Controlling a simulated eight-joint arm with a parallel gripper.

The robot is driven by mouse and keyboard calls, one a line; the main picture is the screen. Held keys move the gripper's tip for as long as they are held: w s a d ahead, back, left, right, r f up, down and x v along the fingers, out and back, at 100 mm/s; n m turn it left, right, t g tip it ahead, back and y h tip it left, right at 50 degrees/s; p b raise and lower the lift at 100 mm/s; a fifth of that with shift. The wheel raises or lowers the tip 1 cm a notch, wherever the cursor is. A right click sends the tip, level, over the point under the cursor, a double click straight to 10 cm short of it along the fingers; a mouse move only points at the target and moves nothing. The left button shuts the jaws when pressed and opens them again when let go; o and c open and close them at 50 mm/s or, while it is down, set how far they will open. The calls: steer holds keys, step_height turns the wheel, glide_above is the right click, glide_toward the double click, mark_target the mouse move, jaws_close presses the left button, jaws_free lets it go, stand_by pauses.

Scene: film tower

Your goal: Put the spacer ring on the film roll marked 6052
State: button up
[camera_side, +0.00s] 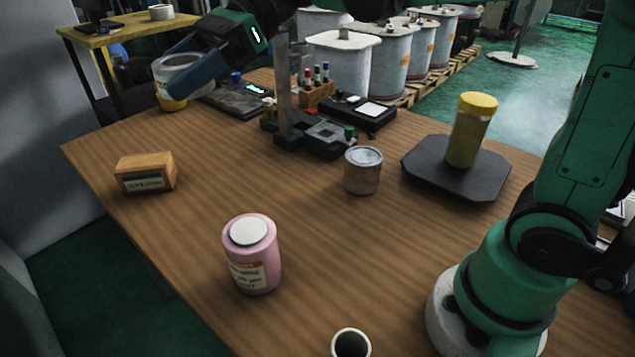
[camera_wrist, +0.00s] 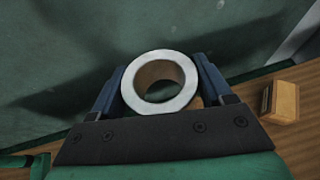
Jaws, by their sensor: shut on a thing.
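My gripper (camera_side: 190,75) is at the upper left in the side view, raised near the table's far left edge. Its blue fingers are shut on the spacer ring (camera_side: 176,62), a short pale cylinder. In the wrist view, the ring (camera_wrist: 127,96) has a white face and a brown bore, with my gripper's fingers (camera_wrist: 160,88) on both sides. A pink roll (camera_side: 252,265) with a white top and a label stands upright at the table's front middle. A yellow-capped roll (camera_side: 467,140) stands on a dark plate at the right. I cannot read 6052 on either.
The wooden table (camera_side: 200,225) has free room at left and centre. A small labelled box (camera_side: 146,172), a grey can (camera_side: 362,172), a dark-bored tube (camera_side: 351,345), and a post fixture (camera_side: 284,95) stand on it. The dark plate (camera_side: 420,160) is at right. White drums stand behind.

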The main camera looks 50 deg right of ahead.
step_height(320, 180, up, 2)
glide_above(246, 231)
steer(key=shift+n+g, duration=0.3)
steer(key=shift+g, duration=0.1)
step_height(246, 231, down, 20)
steer(key=shift+r, duration=0.25)
steer(key=o, duration=1.3)
steer(key=shift+f, duration=0.15)
